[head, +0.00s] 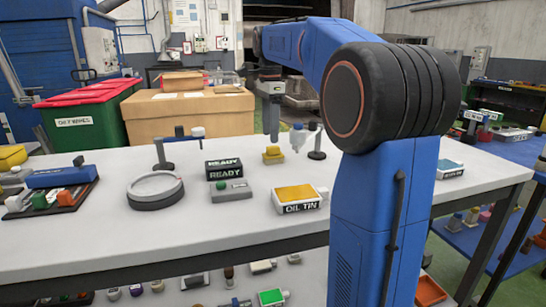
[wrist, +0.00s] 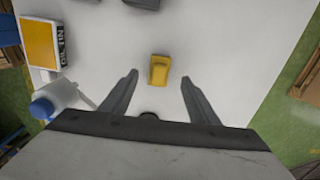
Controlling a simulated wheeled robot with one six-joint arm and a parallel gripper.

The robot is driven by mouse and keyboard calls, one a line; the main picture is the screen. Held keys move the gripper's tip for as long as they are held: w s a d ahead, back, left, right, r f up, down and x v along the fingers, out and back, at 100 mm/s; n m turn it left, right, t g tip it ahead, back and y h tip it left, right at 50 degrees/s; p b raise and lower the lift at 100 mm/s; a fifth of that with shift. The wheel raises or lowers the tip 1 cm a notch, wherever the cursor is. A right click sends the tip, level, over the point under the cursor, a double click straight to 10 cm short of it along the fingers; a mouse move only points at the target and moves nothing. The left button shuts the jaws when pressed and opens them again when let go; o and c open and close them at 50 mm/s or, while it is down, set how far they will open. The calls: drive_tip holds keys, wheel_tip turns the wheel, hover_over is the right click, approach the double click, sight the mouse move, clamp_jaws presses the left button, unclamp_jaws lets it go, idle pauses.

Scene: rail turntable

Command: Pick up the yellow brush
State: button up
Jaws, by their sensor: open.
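The yellow brush (head: 273,155) appears to be the small yellow block on the white table, behind the oil tin. It also shows in the wrist view (wrist: 159,70), centred between the fingertips and slightly beyond them. My gripper (wrist: 158,79) is open, with one finger on each side of the picture and nothing between them. In the head view my gripper (head: 271,125) points down just above the yellow block. I cannot tell the exact height gap. No bristles can be made out.
An oil tin (head: 297,198) stands in front of the block and shows at left in the wrist view. A white bottle (head: 298,138) and stand (head: 317,145) are close at right. READY boxes (head: 224,168), a round dish (head: 155,190) and a tool tray (head: 50,195) lie left.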

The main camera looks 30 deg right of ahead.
sight(273, 146)
wheel_tip(273, 146, down, 2)
drive_tip(key=shift+f, duration=0.15)
drive_tip(key=shift+s+d+f, duration=0.1)
drive_tip(key=shift+d+f, duration=0.15)
drive_tip(key=shift+f, duration=1.05)
drive_tip(key=shift+d+f, duration=0.2)
drive_tip(key=shift+f, duration=1.1)
drive_tip(key=c, duration=1.1)
